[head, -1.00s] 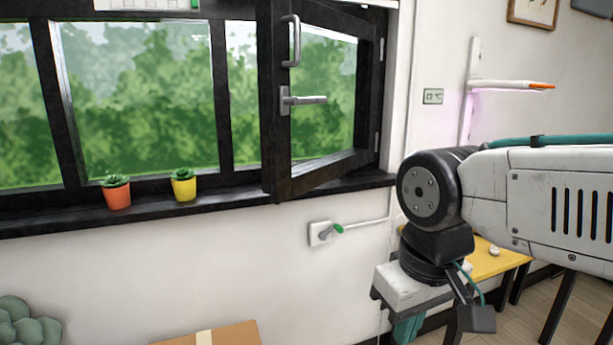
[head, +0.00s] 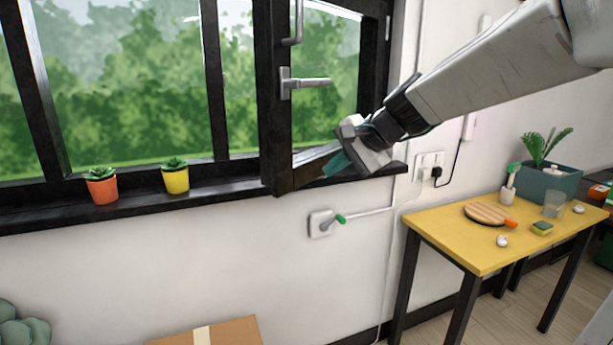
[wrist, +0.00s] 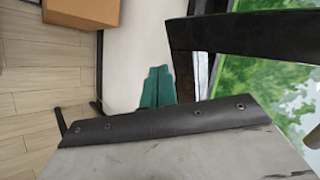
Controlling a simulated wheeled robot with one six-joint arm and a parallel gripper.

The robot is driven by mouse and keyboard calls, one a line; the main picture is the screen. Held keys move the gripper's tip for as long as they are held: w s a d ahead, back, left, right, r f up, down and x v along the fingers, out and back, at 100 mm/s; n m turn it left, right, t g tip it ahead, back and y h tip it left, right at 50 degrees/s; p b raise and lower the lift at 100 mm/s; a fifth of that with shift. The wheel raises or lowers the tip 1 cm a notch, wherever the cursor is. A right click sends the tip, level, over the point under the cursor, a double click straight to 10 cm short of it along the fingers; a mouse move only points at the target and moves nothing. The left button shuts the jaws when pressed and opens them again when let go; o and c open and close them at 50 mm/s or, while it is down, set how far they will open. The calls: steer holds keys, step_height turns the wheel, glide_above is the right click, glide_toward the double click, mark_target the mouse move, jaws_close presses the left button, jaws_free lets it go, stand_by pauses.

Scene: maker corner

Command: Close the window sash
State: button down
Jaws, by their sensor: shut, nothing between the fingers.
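The black-framed window sash (head: 275,115) stands swung open into the room, hinged on its right side. It carries a grey lever handle (head: 305,83) and a pull bar (head: 298,22) on its left stile. My gripper (head: 336,163) is by the sash's lower rail, at its right part, above the sill. Its teal fingers are shut and empty. In the wrist view the teal fingers (wrist: 157,87) lie together in front of the white wall, left of the dark sash frame (wrist: 250,32). I cannot tell whether they touch the sash.
An orange pot (head: 102,187) and a yellow pot (head: 175,177) with plants stand on the dark sill (head: 225,202), left of the sash. A yellow table (head: 450,235) with several small items stands at the right. A cardboard box (head: 215,332) is below.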

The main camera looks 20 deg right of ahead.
mark_target(286, 188)
steer(key=x, duration=0.3)
steer(key=r+x, duration=0.1)
steer(key=x, duration=0.3)
steer(key=w+a+x, duration=0.1)
steer(key=x, duration=0.3)
steer(key=shift+w+a+r, duration=0.1)
steer(key=shift+w+r, duration=0.05)
steer(key=shift+w+a, duration=0.25)
steer(key=shift+w, duration=0.15)
steer(key=shift+w, duration=0.15)
